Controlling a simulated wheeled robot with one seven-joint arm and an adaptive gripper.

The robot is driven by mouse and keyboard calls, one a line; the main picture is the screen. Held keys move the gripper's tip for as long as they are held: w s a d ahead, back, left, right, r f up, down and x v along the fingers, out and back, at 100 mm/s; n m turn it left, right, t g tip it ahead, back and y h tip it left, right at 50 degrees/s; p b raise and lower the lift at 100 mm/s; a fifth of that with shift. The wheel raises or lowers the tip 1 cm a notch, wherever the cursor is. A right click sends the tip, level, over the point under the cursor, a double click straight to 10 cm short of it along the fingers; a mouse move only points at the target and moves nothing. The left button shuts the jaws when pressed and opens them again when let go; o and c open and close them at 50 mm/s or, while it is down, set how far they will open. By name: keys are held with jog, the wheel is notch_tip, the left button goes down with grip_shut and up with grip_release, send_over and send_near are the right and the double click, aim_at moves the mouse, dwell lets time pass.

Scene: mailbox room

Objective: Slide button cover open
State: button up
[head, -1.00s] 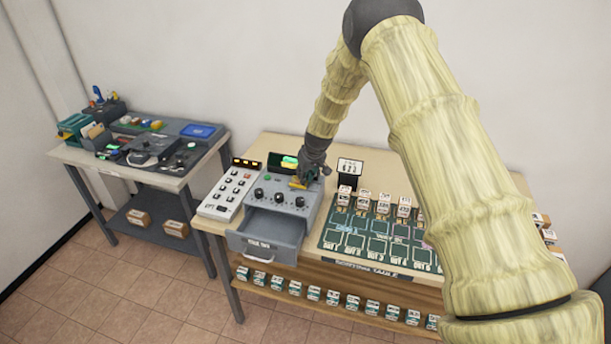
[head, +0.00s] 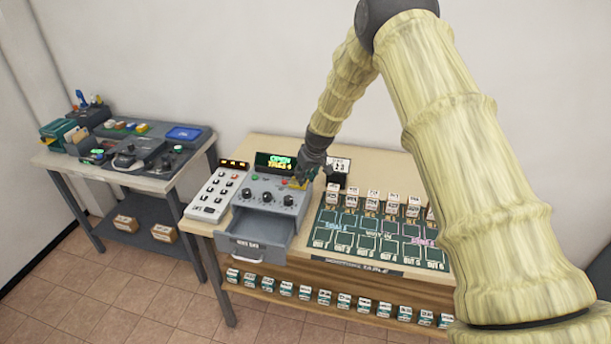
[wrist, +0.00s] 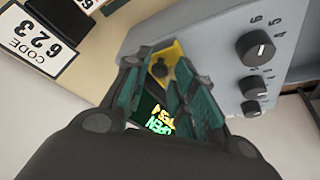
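The grey control box (head: 266,192) stands on the wooden table, with knobs on its sloping top and an open drawer below. The yellow button cover (head: 297,184) is at the panel's upper right edge, partly hidden by my gripper. A small red spot (head: 284,181) shows just left of it. My gripper (head: 302,180) is over the cover. In the wrist view the yellow cover (wrist: 174,52) with a dark round part shows between and beyond my two parted fingers (wrist: 163,70). The fingers look open; whether one touches the cover is unclear.
A lit green-text screen (head: 275,162) stands behind the panel. A code sign (head: 338,167) is close to the right of my gripper. A white button panel (head: 214,195) is at left, and a green sorting mat (head: 345,265) with small boxes at right.

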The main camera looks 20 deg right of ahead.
jog(key=shift+r, duration=0.25)
jog(key=v, duration=1.1)
jog(key=shift+s+r, duration=0.25)
jog(key=shift+r, duration=0.05)
jog(key=shift+d, duration=0.1)
